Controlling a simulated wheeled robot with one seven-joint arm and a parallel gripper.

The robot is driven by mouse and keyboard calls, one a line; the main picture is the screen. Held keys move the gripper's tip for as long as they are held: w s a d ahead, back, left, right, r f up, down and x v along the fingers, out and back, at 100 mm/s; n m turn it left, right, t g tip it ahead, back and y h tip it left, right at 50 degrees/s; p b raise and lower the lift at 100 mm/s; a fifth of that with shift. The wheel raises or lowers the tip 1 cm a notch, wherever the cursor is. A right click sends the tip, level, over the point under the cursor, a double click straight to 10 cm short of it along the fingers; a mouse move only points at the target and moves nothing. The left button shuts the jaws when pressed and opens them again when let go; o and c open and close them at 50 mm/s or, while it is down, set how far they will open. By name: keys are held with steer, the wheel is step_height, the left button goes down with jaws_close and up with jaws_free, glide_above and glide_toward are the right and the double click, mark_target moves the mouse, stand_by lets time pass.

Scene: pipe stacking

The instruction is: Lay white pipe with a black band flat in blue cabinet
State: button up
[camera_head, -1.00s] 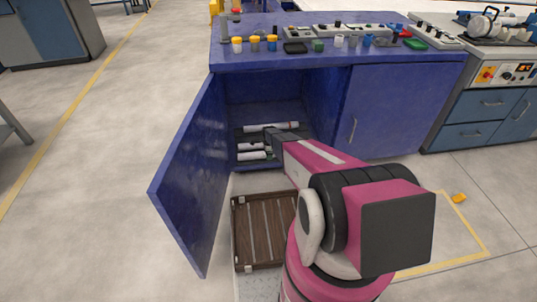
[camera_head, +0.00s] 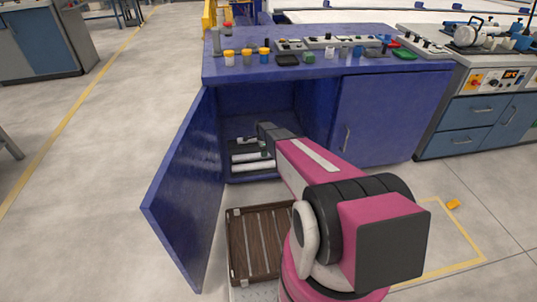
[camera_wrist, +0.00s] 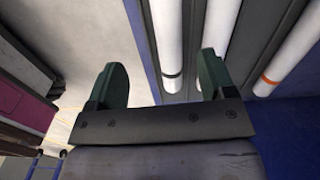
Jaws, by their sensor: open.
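The blue cabinet (camera_head: 208,150) stands with its left door open. Several white pipes lie flat on its lower floor. In the wrist view, a white pipe with a dark band near its near end (camera_wrist: 168,38) shows between my fingers. A second white pipe (camera_wrist: 220,22) runs behind the right finger, its near end hidden. A third pipe with an orange band (camera_wrist: 292,52) lies to the right. My gripper (camera_wrist: 162,62) is open, fingers apart. In the head view my gripper (camera_head: 264,150) is inside the cabinet, over the pipes and mostly hidden by my arm.
The open door (camera_head: 185,190) is on the left and the closed right door (camera_head: 385,115) on the right. A brown slatted crate (camera_head: 262,240) stands on the floor in front. Bottles and small items cover the cabinet top.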

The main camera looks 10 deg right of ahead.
steer(key=s+r+n, duration=0.8)
steer(key=s+r, duration=0.7)
steer(key=s, duration=0.3)
steer(key=s+d+r+n, duration=0.1)
steer(key=s+r+n, duration=0.8)
steer(key=s+r, duration=0.5)
steer(key=s, duration=0.4)
steer(key=shift+d+r, duration=0.2)
steer(key=shift+r, duration=0.15)
steer(key=shift+s, duration=0.1)
